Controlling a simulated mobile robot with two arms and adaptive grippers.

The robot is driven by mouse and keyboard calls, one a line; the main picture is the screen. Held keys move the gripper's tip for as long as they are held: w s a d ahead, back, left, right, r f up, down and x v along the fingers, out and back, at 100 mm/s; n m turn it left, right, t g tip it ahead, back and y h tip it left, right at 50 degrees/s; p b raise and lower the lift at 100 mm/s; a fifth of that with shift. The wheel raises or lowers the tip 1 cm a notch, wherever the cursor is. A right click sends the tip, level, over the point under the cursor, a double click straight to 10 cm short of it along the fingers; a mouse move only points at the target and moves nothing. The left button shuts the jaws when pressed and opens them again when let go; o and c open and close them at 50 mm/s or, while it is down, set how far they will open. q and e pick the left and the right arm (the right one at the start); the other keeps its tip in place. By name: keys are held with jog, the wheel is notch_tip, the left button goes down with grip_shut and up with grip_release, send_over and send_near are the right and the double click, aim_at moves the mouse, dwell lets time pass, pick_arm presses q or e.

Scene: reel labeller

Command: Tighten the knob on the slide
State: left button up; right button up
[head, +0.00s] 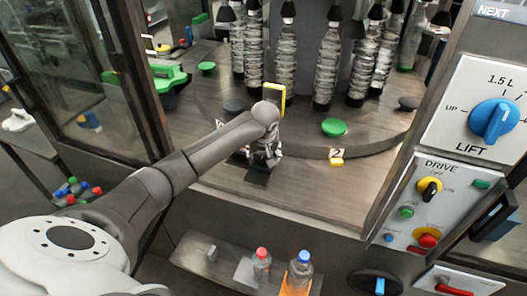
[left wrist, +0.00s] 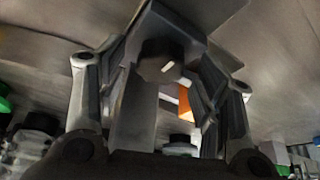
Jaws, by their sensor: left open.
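My left gripper (head: 263,155) is at the machine deck, pointing down over a dark slide piece (head: 258,178); the arm hides much of it. In the left wrist view the left gripper (left wrist: 162,95) has its fingers spread. A dark, faceted knob (left wrist: 158,68) with a small bright mark shows between them, in front of a grey block of the slide (left wrist: 165,22). The fingers stand on both sides of the knob with visible gaps; I cannot tell if any part touches. My right gripper is in neither view.
A yellow plate (head: 274,95) stands close behind the wrist. Two capped bottles (head: 298,270) stand in front below. The control panel (head: 420,205) is at right.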

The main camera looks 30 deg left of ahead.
pick_arm(q)
jog(key=shift+f, duration=0.2)
jog(key=c, duration=1)
jog(key=shift+a+m, duration=0.1)
jog(key=shift+m, duration=0.2)
jog(key=m, duration=0.2)
jog(key=m+h, duration=0.1)
jog(key=m, duration=0.1)
jog(key=shift+a+t+h, duration=0.15)
jog(key=shift+t+h, duration=0.15)
jog(key=shift+t, duration=0.1)
jog(key=shift+r+m+h, duration=0.1)
jog(key=shift+m+h, duration=0.8)
jog(key=shift+m, duration=1.4)
jog(key=shift+w, duration=0.1)
